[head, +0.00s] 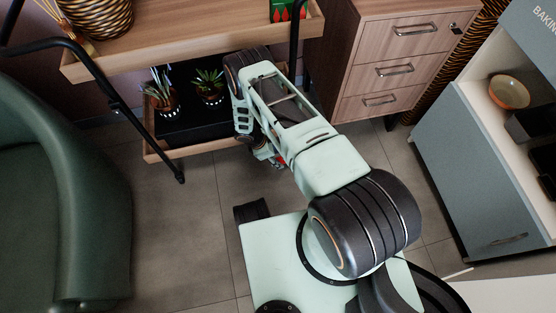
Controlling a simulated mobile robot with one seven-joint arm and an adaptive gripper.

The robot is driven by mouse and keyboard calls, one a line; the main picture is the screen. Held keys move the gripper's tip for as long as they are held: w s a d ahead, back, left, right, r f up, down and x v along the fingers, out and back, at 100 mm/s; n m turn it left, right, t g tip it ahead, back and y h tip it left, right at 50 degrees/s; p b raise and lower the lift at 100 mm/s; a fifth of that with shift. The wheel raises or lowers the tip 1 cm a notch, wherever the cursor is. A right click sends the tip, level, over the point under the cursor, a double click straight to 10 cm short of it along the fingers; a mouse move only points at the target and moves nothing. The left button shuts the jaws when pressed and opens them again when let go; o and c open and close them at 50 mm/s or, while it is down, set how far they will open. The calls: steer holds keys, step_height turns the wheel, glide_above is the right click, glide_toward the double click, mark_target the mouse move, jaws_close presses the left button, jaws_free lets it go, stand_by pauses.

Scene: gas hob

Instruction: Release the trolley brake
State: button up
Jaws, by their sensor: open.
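The trolley has a wooden upper shelf (205,35), a wooden lower shelf (205,148) and a black tube frame. Its left front leg ends in a small dark foot or caster (180,177) on the floor. My arm reaches forward and down to the right end of the lower shelf. My gripper (270,157) is there, low near the floor, open and mostly hidden behind my arm. A small red part shows beside it, but I cannot tell what it belongs to. I cannot make out the brake or the trolley's right front caster; my arm covers that area.
Two potted plants (208,87) stand in a black tray (195,122) on the lower shelf. A green armchair (60,200) is at left, a wooden drawer cabinet (385,70) behind at right, and a grey-blue cabinet (475,175) at far right. Tiled floor (185,240) is clear between armchair and base.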

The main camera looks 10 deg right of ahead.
steer(key=shift+x, duration=0.8)
steer(key=shift+c, duration=0.5)
steer(key=c, duration=1)
steer(key=shift+d+r+y+p, duration=0.3)
steer(key=shift+r+y, duration=0.2)
steer(key=shift+y, duration=0.2)
steer(key=shift+r+y, duration=0.15)
steer(key=shift+y, duration=0.65)
